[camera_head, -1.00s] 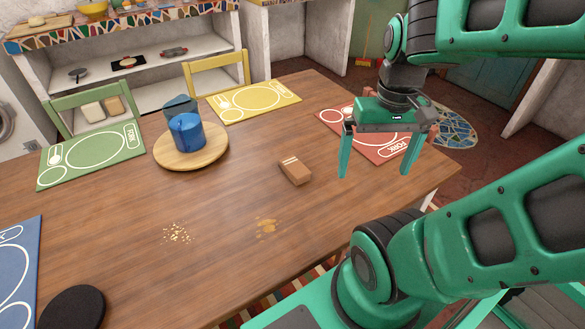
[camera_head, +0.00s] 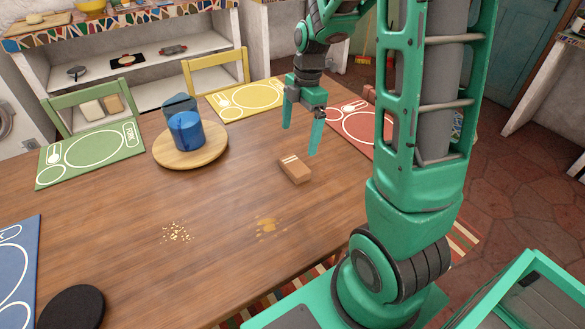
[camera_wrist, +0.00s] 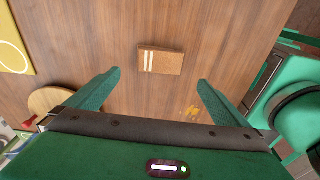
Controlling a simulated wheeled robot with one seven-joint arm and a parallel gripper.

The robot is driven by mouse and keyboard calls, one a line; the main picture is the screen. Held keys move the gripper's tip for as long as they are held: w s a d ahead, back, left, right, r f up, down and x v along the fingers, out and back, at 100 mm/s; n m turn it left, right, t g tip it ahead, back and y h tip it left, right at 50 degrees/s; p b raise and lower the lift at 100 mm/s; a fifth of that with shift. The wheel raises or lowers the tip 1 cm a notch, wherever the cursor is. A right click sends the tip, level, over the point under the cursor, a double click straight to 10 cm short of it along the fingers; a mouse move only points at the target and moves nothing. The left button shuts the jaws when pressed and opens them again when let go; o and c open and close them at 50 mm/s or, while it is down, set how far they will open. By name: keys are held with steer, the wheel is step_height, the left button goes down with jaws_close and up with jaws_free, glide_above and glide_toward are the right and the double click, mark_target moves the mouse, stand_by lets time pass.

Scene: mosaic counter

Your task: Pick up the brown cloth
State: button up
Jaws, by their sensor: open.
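The brown cloth (camera_head: 295,170) is a small folded block with pale stripes at one end, lying on the wooden table. In the wrist view the cloth (camera_wrist: 160,61) lies beyond the fingertips, between their lines, and nothing touches it. My gripper (camera_head: 300,140) is open and empty, pointing down above the table, just behind the cloth in the head view. Both fingers of my gripper (camera_wrist: 159,78) show apart in the wrist view.
A round wooden board (camera_head: 200,156) holds a blue cup (camera_head: 187,131). Crumbs (camera_head: 176,233) and a yellowish stain (camera_head: 266,226) are on the table (camera_head: 120,215). Green (camera_head: 88,158), yellow (camera_head: 250,100) and red (camera_head: 355,128) placemats lie around. The table around the cloth is clear.

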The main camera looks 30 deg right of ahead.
mark_target(294, 164)
steer(key=f, duration=0.7)
steer(key=a+f, duration=0.1)
steer(key=f, duration=0.3)
steer(key=shift+w, duration=0.2)
steer(key=shift+r, duration=0.1)
steer(key=c, duration=1)
steer(key=shift+r, duration=0.1)
steer(key=shift+r, duration=0.45)
step_height(294, 164, up, 3)
steer(key=shift+f, duration=0.1)
steer(key=s+a+r, duration=0.1)
steer(key=a+r, duration=0.1)
steer(key=a, duration=0.1)
steer(key=s+a+r, duration=0.1)
steer(key=a+r, duration=0.1)
steer(key=a, duration=0.2)
steer(key=s+a+r, duration=0.2)
steer(key=a+r, duration=0.1)
steer(key=a, duration=0.1)
